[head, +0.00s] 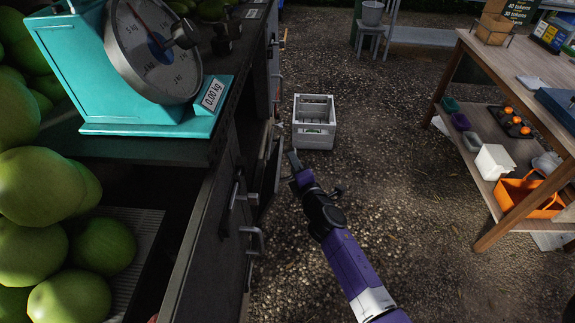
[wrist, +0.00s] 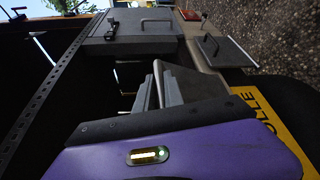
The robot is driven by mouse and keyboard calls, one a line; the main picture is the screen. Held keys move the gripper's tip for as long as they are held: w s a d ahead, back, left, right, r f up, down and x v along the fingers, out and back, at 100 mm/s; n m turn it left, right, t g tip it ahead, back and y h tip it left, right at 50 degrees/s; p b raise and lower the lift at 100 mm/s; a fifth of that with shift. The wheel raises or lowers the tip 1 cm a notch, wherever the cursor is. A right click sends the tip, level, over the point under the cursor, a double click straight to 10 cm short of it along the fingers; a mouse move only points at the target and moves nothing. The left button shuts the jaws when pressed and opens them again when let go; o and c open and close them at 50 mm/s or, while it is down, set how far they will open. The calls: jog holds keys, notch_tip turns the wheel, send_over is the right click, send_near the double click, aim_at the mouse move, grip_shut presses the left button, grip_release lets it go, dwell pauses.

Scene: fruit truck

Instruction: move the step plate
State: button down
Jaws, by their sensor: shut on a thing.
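My gripper (head: 293,160) is beside the truck's dark side, low over the gravel. In the wrist view my gripper's fingers (wrist: 158,92) are shut on a grey plate that I take for the step plate (wrist: 195,82). Its far end is hidden behind the purple housing of my wrist. In the head view a dark upright panel (head: 269,165) stands just left of my fingers, against the truck; I cannot tell whether it is the same plate.
Truck doors with bar handles (head: 253,240) line my left. A grey crate (head: 314,133) lies on the gravel ahead. A wooden table (head: 465,75) with trays and an orange bin (head: 545,207) stands right. The gravel between is clear. A teal scale (head: 150,70) sits on the counter.

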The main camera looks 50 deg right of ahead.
jog(key=s+d+f+m+h+b, duration=0.1)
jog(key=s+d+f+m+b, duration=0.1)
jog(key=f+b, duration=0.5)
jog(key=s+d+f+m+t+h+b, duration=0.1)
jog(key=f+m+b, duration=0.4)
jog(key=b, duration=0.9)
jog(key=s+d+f+m+t+h+b, duration=0.1)
jog(key=s+d+f+m+b, duration=0.1)
jog(key=f+b, duration=0.7)
jog(key=shift+s+d+m+b, duration=0.4)
jog(key=shift+s+m+b, duration=0.3)
jog(key=shift+s+b, duration=0.65)
jog(key=shift+f, duration=0.1)
jog(key=c, duration=1.5)
grip_release()
jog(key=shift+o, duration=0.2)
